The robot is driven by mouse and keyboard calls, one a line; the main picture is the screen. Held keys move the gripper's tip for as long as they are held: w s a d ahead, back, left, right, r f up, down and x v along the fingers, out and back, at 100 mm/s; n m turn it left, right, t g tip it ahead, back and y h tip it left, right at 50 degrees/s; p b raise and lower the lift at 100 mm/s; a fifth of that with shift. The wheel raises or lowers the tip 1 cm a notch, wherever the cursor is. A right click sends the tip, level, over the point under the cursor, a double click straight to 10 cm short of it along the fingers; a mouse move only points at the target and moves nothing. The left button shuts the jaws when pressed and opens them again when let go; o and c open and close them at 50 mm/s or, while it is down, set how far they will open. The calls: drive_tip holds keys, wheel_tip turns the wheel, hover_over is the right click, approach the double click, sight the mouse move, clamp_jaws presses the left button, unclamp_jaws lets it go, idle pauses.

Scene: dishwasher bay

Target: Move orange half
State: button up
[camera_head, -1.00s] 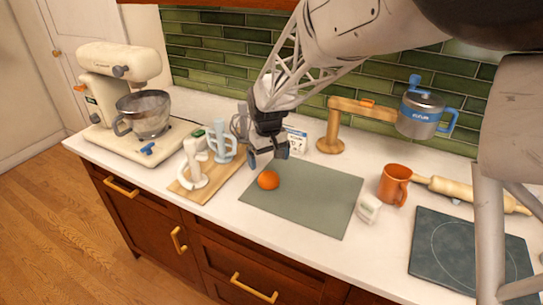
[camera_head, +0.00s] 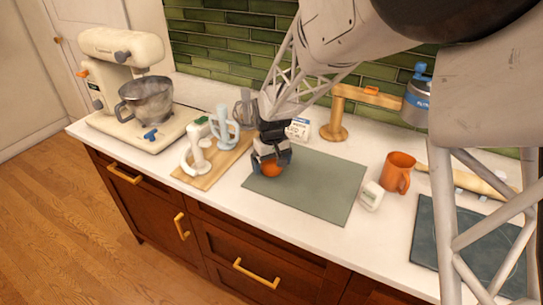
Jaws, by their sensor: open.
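The orange half (camera_head: 271,169) rests on the left part of the grey-green mat (camera_head: 325,188), partly hidden by my gripper. My gripper (camera_head: 271,164) points down over it, with its open fingers at either side of the fruit. Whether the fingers touch it cannot be told from this view.
Left of the mat, a wooden board (camera_head: 212,168) holds white and pale blue stands. A stand mixer (camera_head: 118,90) is at the far left. An orange mug (camera_head: 397,172) and a small white timer (camera_head: 371,196) are right of the mat. A dark square plate (camera_head: 455,240) lies further right.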

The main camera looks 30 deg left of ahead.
sight(332, 192)
drive_tip(key=shift+f, duration=0.3)
drive_tip(key=c, duration=1)
drive_tip(key=shift+d, duration=0.15)
drive_tip(key=shift+d, duration=9.85)
